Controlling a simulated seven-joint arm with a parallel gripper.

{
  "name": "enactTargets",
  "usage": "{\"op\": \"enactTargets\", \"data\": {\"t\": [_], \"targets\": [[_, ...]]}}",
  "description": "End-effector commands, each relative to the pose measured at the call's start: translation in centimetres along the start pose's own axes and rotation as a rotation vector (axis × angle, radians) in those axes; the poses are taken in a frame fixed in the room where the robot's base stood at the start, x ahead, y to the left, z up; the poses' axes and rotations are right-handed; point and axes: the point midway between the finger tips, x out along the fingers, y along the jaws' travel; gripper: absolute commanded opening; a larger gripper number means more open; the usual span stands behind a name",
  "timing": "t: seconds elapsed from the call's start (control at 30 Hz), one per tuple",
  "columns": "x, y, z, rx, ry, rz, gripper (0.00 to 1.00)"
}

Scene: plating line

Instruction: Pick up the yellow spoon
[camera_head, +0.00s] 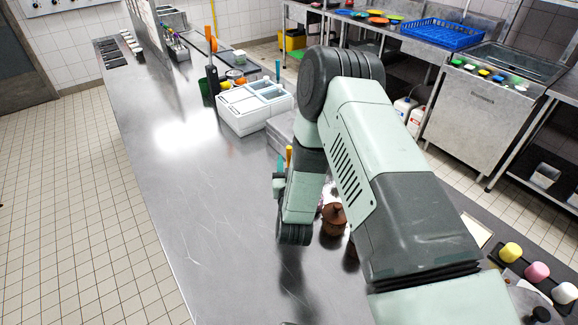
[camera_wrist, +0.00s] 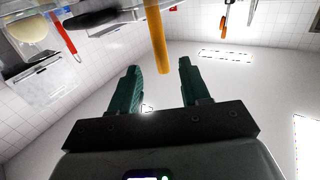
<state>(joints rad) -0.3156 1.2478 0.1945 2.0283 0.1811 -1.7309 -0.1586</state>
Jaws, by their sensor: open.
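A yellow handle, likely the yellow spoon's (camera_wrist: 157,40), hangs down from the top edge of the wrist view. Its lower end lies just past the fingertips, roughly in line with the gap between them. Its upper part is out of that view. In the head view a small yellow piece (camera_head: 289,155) shows beside my arm's end; most of it is hidden. My gripper (camera_wrist: 160,68) is open, with two dark green fingers and nothing between them. In the head view only a bit of its teal finger (camera_head: 281,164) shows beside my wrist.
A white container with compartments (camera_head: 254,105) stands on the steel counter (camera_head: 180,190) behind my arm. Brown pots (camera_head: 333,218) stand close to my wrist. A red-handled utensil (camera_wrist: 66,36) and an orange-handled one (camera_wrist: 225,22) flank the yellow handle. The counter's left side is clear.

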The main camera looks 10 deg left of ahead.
Motion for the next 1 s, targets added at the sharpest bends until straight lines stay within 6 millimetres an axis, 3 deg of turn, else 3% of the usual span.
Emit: {"op": "enactTargets", "data": {"t": [0.3, 0.6, 0.67, 0.9, 1.0], "targets": [[4.3, -0.3, 0.0, 0.001, 0.002, 0.000, 0.46], [5.1, -0.3, 0.0, 0.000, -0.001, -0.001, 0.46], [5.0, -0.3, 0.0, 0.000, -0.001, -0.001, 0.40], [5.0, -0.3, 0.0, 0.000, 0.000, 0.000, 0.03], [5.0, -0.3, 0.0, 0.000, 0.000, 0.000, 0.00]]}}
